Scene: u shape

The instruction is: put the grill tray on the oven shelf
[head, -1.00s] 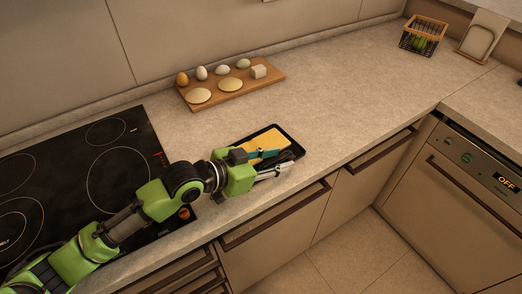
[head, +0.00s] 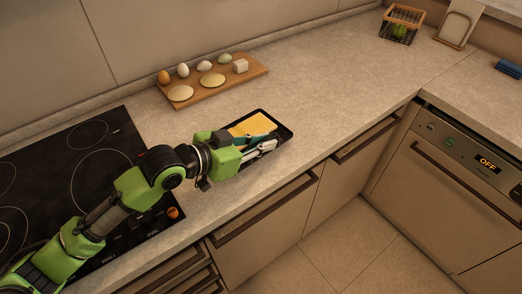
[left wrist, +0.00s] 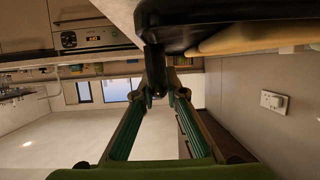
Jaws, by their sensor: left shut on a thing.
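The grill tray (head: 287,131) is a black, shallow tray with a yellow slab (head: 252,125) lying in it. It is at the front part of the counter, right of the hob. My left gripper (head: 268,147) is shut on the tray's near edge. In the left wrist view, its two fingers (left wrist: 157,95) meet on a black part under the tray (left wrist: 205,18). I cannot tell whether the tray touches the counter. The oven (head: 440,170) is at the right with its door closed, so its shelf is hidden. My right gripper is not in view.
A wooden board (head: 212,88) with eggs, pale rounds and a white block lies behind the tray. The hob (head: 85,170) is at the left. A wire basket (head: 402,24) and a board in a stand (head: 458,24) are at the back corner. The counter between (head: 340,85) is clear.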

